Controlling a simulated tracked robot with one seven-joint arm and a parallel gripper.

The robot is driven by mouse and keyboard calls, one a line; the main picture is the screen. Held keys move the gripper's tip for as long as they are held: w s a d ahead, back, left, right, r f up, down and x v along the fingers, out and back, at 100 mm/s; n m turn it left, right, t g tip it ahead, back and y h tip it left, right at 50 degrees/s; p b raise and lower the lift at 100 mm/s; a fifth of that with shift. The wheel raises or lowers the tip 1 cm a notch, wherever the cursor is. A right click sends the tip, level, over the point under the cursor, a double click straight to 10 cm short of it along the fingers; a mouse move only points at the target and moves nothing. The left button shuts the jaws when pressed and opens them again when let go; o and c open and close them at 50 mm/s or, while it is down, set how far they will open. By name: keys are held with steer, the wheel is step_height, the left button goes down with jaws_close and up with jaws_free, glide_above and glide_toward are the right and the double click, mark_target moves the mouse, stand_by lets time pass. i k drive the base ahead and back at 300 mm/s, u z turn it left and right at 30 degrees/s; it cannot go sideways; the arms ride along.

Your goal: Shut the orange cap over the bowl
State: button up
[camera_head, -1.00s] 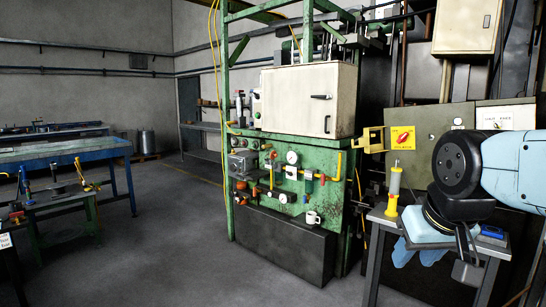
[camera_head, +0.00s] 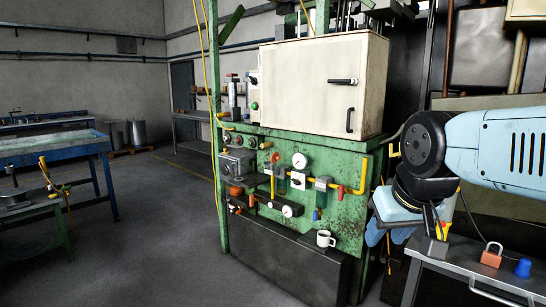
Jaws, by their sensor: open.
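A small round orange part (camera_head: 236,190), which may be the orange cap, sits low on the left of the green machine's front panel, below a grey box. Another orange-red part (camera_head: 275,157) is just right of that box. I cannot tell at this size which one is the cap, or whether it is open or shut. Greenish see-through bowls (camera_head: 281,184) hang among the yellow pipes. My gripper (camera_head: 437,242) is at the right, pointing down, open, with nothing seen in it. It is apart from the panel, beside the grey side table.
The side table (camera_head: 465,262) holds an orange padlock (camera_head: 492,255) and a blue part (camera_head: 523,268). A white mug (camera_head: 325,239) stands on the machine's lower ledge. Gauges and yellow pipes stick out from the panel. The floor (camera_head: 160,220) at the left is clear.

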mark_target(275, 157)
steer(key=z, duration=0.1)
steer(key=i, duration=1.85)
steer(key=z, duration=0.15)
